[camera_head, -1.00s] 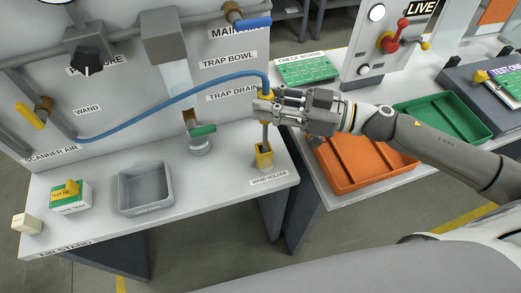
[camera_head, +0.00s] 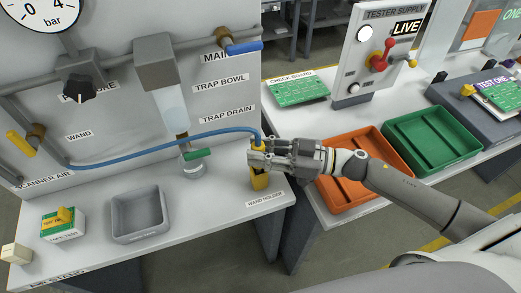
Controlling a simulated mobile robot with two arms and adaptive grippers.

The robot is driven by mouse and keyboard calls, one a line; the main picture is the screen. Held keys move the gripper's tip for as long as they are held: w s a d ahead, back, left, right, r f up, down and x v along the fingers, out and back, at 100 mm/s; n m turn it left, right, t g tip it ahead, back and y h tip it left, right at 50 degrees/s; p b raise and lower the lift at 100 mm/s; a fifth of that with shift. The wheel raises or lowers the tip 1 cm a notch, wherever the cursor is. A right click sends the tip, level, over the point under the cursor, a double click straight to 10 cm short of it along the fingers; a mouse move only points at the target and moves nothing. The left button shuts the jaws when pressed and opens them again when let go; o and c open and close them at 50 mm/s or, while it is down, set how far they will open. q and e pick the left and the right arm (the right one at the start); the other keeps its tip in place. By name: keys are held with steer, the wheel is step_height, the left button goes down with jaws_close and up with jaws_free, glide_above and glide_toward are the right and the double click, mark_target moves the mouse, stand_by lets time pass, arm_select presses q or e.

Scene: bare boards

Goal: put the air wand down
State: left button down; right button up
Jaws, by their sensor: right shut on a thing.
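The air wand (camera_head: 258,145) shows as a yellow top joined to the blue hose (camera_head: 165,148). My right gripper (camera_head: 252,158) is shut on it, and the fingers hide most of the wand. The yellow wand holder (camera_head: 260,181) stands directly below the gripper at the right end of the grey air stand, with its label in front. The wand's lower part is hidden between gripper and holder, so I cannot tell how deep it sits. My left gripper is not in view.
A grey bin (camera_head: 140,214) and a small green-and-white box (camera_head: 63,224) stand on the air stand to the left. The trap bowl (camera_head: 175,108) hangs behind. An orange tray (camera_head: 350,172) and a green tray (camera_head: 432,137) lie on the bench to the right.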

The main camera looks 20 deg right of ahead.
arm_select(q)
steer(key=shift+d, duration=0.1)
arm_select(e)
steer(key=o, duration=0.6)
steer(key=shift+f, duration=0.1)
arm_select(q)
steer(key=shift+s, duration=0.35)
arm_select(e)
steer(key=o, duration=0.4)
steer(key=shift+o, duration=0.2)
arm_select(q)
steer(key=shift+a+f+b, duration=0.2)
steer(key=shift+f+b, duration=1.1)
arm_select(e)
steer(key=v, duration=1.2)
steer(key=shift+s+a, duration=0.1)
